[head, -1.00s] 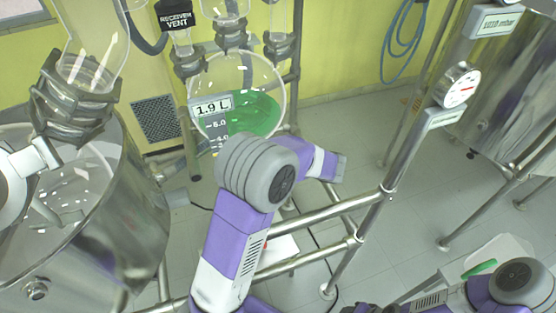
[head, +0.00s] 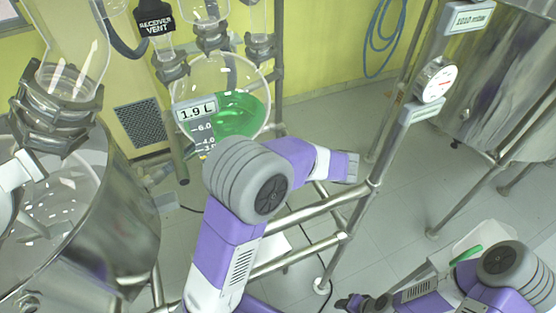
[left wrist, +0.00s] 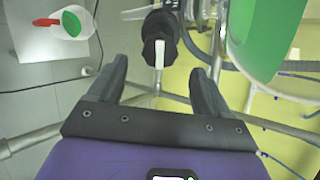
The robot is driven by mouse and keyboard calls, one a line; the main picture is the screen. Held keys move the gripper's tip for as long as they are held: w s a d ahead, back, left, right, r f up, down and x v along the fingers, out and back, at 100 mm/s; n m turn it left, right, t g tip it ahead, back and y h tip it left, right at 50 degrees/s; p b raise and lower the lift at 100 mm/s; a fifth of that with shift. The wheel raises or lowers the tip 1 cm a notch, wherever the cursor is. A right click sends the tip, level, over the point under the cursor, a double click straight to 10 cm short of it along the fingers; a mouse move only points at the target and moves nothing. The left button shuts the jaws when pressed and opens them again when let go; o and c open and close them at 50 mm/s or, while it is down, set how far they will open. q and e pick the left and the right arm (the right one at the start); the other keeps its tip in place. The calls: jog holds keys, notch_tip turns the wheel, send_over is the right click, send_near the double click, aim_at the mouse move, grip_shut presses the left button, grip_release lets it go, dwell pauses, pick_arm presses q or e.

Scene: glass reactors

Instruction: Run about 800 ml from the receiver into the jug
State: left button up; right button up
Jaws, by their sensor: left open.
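The receiver (head: 240,85) is a round glass vessel holding green liquid, with a 1.9 L tag (head: 195,108). In the left wrist view it shows at the upper right (left wrist: 268,45). A black valve with a white handle (left wrist: 160,50) is beside it, ahead of my left fingers. My left gripper (left wrist: 158,85) is open and empty, one finger on either side of the valve's line, apart from the handle. The jug (left wrist: 72,22), a white vessel with green inside, is at the upper left. My right gripper (head: 355,302) is small and dark at the bottom edge; its opening is unclear.
Steel frame rails (head: 310,210) run below the receiver. A gauge (head: 435,80) stands on a post to the right. A steel vessel (head: 130,235) fills the left. A pale container with a green strip (head: 470,250) is behind my right arm. Floor at centre right is clear.

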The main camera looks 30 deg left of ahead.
pick_arm(q)
jog(key=a+f+m+p, duration=0.1)
jog(key=a+m+p, duration=0.1)
jog(key=m+p, duration=0.1)
jog(key=w+a+f+m+g+y+p, duration=0.1)
jog(key=a+f+m+p, duration=0.1)
jog(key=m+p, duration=0.1)
jog(key=a+f+m+y+p, duration=0.1)
jog(key=a+m+p, duration=0.2)
jog(key=p, duration=0.2)
jog(key=shift+w+a+f+m+g, duration=0.1)
jog(key=shift+w+f+m+g, duration=0.2)
jog(key=shift+m, duration=0.1)
